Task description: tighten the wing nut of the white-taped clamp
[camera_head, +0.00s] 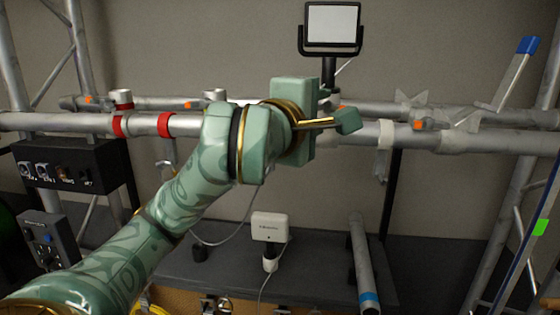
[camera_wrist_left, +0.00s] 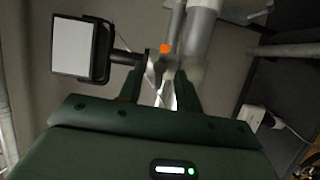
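My left gripper (camera_head: 335,121) is at the front truss tube (camera_head: 370,132) in the head view, below the lamp, and hides much of what is behind it. In the left wrist view, its two fingers (camera_wrist_left: 160,88) stand apart on either side of a silver metal piece (camera_wrist_left: 162,72) with an orange spot above it. This looks like a clamp with its wing nut; contact with the fingers cannot be made out. A pale white band (camera_head: 385,136) wraps the tube just right of the gripper in the head view. My right gripper is not in view.
A lamp with a white panel (camera_head: 332,25) rises just behind the gripper; it also shows in the left wrist view (camera_wrist_left: 75,47). Red tape bands (camera_head: 166,125) mark the tube at left. Another orange-marked clamp (camera_head: 424,126) sits at right. A white box (camera_head: 270,227) stands below.

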